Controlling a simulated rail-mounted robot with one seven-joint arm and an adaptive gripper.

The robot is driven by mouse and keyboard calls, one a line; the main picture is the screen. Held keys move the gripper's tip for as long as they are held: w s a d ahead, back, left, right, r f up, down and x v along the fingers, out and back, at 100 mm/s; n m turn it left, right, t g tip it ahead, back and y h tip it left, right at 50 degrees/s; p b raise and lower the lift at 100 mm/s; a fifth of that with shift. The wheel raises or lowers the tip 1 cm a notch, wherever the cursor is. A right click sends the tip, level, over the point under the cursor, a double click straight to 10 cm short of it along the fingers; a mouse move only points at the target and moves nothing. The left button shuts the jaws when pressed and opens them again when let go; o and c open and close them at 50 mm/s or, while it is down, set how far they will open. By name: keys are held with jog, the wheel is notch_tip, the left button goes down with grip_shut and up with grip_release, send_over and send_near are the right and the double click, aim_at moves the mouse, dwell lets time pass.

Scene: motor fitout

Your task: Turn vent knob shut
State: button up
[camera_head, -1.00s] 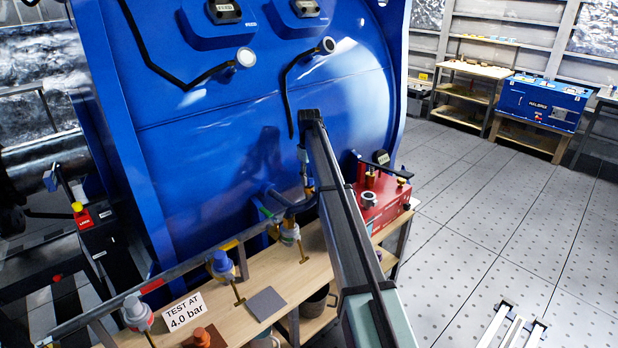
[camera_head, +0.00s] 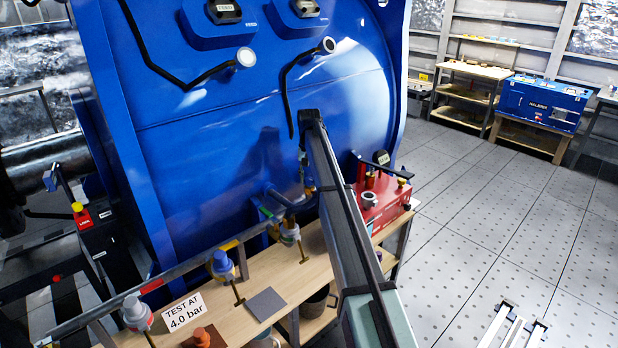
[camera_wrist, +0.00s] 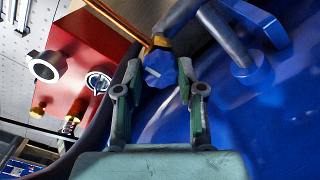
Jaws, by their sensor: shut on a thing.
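A blue vent knob (camera_wrist: 158,71) with a white mark on its face shows in the wrist view, on a brass stem beside a blue pipe. My gripper (camera_wrist: 160,66) is shut on the knob, with one green fingertip on each side of it. The white mark lies slanted across the knob face. In the head view my arm reaches down to the lower front of the big blue housing (camera_head: 230,140), and hides most of the gripper and the knob there.
A red unit (camera_head: 378,205) with a gauge and brass fittings stands just right of my arm. A wooden bench (camera_head: 265,275) below holds several valves, a grey pad (camera_head: 265,304) and a sign reading "TEST AT 4.0 bar" (camera_head: 184,311). The floor at right is mostly clear.

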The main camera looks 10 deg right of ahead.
aim_at(309, 179)
jog(key=shift+s+f+m, duration=0.1)
jog(key=shift+s+m, duration=0.05)
jog(key=shift+m, duration=0.35)
jog(key=o, duration=1.1)
jog(key=shift+o, duration=0.2)
jog(key=shift+r, duration=0.35)
notch_tip(309, 179, up, 11)
jog(key=shift+r, duration=0.2)
